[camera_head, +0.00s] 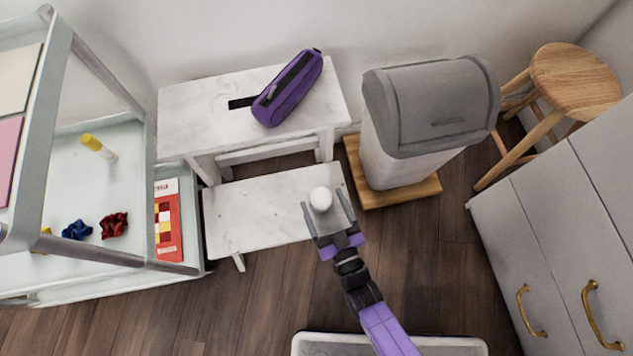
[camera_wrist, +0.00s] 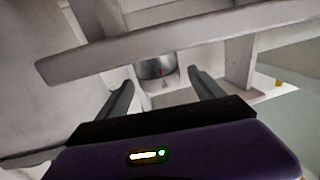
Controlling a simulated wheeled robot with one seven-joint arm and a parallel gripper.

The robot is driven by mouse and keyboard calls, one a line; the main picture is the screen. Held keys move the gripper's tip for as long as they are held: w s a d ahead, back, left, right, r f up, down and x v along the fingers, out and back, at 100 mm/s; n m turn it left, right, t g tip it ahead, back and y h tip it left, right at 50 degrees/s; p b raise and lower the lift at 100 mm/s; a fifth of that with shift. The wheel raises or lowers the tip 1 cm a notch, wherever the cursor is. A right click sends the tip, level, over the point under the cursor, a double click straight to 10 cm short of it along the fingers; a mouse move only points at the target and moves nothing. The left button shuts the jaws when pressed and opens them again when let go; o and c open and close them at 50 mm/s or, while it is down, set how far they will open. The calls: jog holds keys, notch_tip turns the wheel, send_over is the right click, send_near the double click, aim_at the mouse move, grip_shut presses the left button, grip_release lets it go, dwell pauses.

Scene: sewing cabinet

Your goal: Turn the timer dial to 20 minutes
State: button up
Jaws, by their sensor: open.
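A small white round-topped thing, which looks like the timer (camera_head: 320,196), stands on the lower marble step of a white step stool. In the wrist view a small grey metallic drum with a thin red mark (camera_wrist: 158,68) shows ahead, between the fingers; it appears to be the timer with its dial. I cannot read any numbers on it. My gripper (camera_head: 323,202) is open, with one finger on each side of the timer as seen from above. In the wrist view the fingers (camera_wrist: 160,82) look apart from it, and I cannot tell any contact.
The stool's lower step (camera_head: 240,215) is otherwise clear; a purple pouch (camera_head: 290,88) lies on its upper step (camera_head: 190,105). A grey-lidded bin (camera_head: 430,105) stands right of it on a wooden base. A cart (camera_head: 75,165) is left, a cabinet (camera_head: 560,250) right.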

jog(key=b+x, duration=0.1)
jog(key=x, duration=0.4)
jog(key=shift+f, duration=0.1)
jog(key=c, duration=1.4)
